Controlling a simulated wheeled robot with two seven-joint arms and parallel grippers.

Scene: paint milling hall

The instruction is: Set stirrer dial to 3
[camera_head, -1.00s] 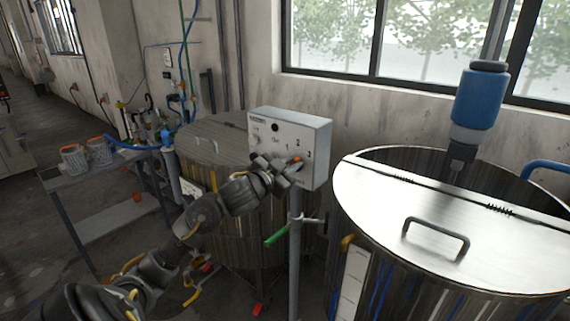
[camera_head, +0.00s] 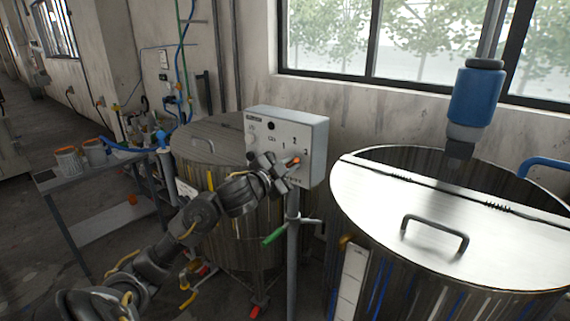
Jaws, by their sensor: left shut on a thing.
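The grey control box (camera_head: 313,140) stands on a post (camera_head: 293,255) in the middle of the head view. Its front panel carries small markings, a dark round knob near the top and printed numbers on the right side. My left gripper (camera_head: 288,163) is at the lower right of this panel, shut on the stirrer dial. My right gripper is not in view.
A large steel vat (camera_head: 400,215) with a hinged lid and blue stirrer motor (camera_head: 476,95) stands at the right. Another lidded vat (camera_head: 205,140) is behind my left arm. A side table (camera_head: 60,180) with two pots is at the left.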

